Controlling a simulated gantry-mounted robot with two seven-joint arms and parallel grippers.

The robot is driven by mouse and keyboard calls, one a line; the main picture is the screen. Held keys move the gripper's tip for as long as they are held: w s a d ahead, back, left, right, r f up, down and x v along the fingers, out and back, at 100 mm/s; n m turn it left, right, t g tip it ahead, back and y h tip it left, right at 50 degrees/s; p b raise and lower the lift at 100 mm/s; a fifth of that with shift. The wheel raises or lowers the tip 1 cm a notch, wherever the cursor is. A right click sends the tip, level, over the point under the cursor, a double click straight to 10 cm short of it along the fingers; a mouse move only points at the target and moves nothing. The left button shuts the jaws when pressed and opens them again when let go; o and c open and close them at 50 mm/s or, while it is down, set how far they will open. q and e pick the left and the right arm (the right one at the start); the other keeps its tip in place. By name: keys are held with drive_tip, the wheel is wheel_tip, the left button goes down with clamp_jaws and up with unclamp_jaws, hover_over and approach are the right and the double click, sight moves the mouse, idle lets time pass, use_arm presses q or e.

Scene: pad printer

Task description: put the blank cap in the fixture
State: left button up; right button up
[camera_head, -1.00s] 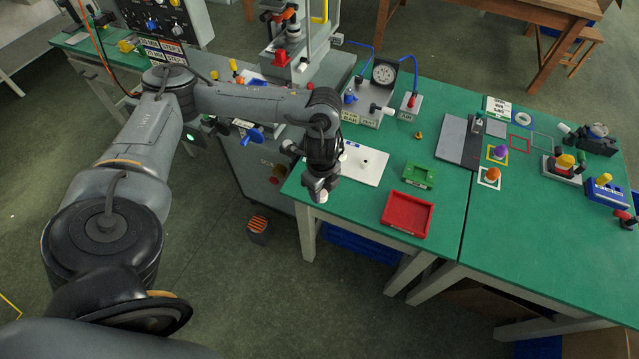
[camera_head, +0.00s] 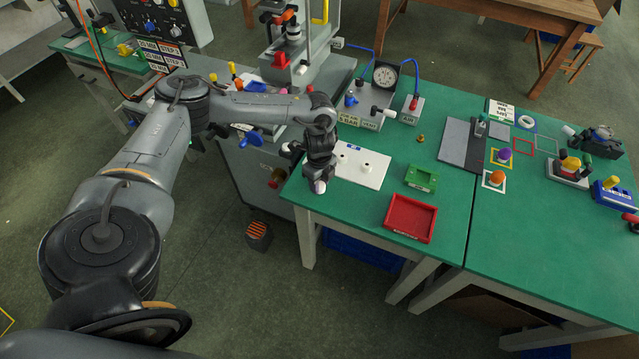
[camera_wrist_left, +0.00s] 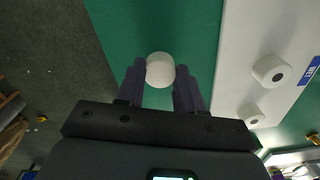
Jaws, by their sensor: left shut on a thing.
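My left gripper (camera_head: 319,184) points down over the front left edge of the green table. It is shut on a round white blank cap (camera_wrist_left: 160,70), which shows between the two fingers in the left wrist view. In the head view the cap is a small white spot (camera_head: 319,187) at the fingertips. The fixture cannot be made out clearly; the grey pad printer (camera_head: 298,72) stands at the back. My right gripper is out of view.
The white plate (camera_head: 376,177) lies just right of the gripper. A gauge unit (camera_head: 384,75) stands behind the plate. A blue handwheel (camera_head: 251,138) sticks out at the machine's front.

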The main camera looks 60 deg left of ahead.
use_arm(q)
drive_tip(key=shift+f, duration=0.3)
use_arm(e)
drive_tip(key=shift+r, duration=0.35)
use_arm(q)
drive_tip(key=shift+f, duration=0.1)
drive_tip(key=o, duration=1)
drive_tip(key=shift+f, duration=0.1)
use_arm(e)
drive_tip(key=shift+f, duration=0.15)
